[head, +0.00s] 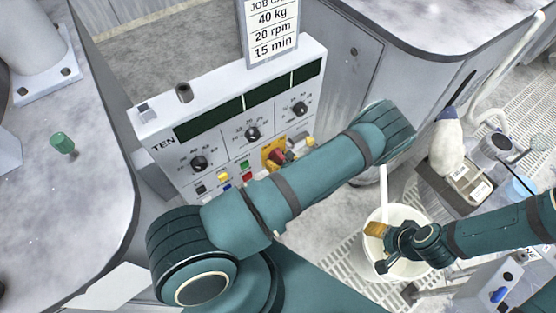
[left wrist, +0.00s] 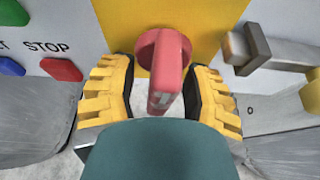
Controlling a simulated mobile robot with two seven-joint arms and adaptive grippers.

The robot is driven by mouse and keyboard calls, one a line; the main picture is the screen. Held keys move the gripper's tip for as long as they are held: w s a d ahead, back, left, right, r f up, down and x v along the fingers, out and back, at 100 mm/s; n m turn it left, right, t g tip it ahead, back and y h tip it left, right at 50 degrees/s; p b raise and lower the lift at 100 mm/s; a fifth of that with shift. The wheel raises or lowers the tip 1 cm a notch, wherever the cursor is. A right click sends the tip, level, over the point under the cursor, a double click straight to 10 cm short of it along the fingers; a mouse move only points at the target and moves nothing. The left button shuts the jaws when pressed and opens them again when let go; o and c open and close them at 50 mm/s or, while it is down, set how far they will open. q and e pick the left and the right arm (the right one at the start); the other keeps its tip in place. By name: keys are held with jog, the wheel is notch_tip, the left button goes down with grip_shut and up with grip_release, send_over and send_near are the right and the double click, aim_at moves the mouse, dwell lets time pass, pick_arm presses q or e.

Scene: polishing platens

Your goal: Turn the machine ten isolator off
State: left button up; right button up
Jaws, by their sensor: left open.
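The machine's control panel (head: 215,130), marked TEN, stands at the upper centre of the head view. Its isolator is a red handle (head: 278,156) on a yellow plate (head: 267,150), partly hidden by my left arm. In the left wrist view the red handle (left wrist: 166,75) sticks out from the yellow plate (left wrist: 190,20) toward the camera. My left gripper (left wrist: 160,98) is open, with one yellow finger on each side of the handle. The right finger looks very close to it; contact is unclear. My right gripper (head: 378,231) is over a white bucket; its jaws are too small to judge.
The red STOP button (left wrist: 61,69) and a blue button (left wrist: 10,66) sit left of the isolator. A metal bar (left wrist: 275,52) juts out at its right. The white bucket (head: 414,215) stands on grating.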

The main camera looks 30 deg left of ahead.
pick_arm(q)
jog(key=shift+o, duration=0.2)
jog(key=shift+w+a, duration=0.1)
jog(key=shift+a, duration=0.05)
grip_shut()
jog(key=n+t+p, duration=0.2)
jog(key=n, duration=0.1)
jog(key=shift+w+h, duration=0.1)
jog(key=shift+h, duration=0.3)
jog(key=n+t, duration=0.1)
jog(key=n, duration=0.1)
jog(key=n+t+p, duration=0.1)
jog(key=shift+w+r+n, duration=0.1)
jog(key=shift+w+n, duration=0.1)
jog(key=shift+n, duration=0.2)
jog(key=shift+t, duration=0.3)
jog(key=shift+c, duration=0.2)
grip_release()
jog(key=shift+w, duration=0.1)
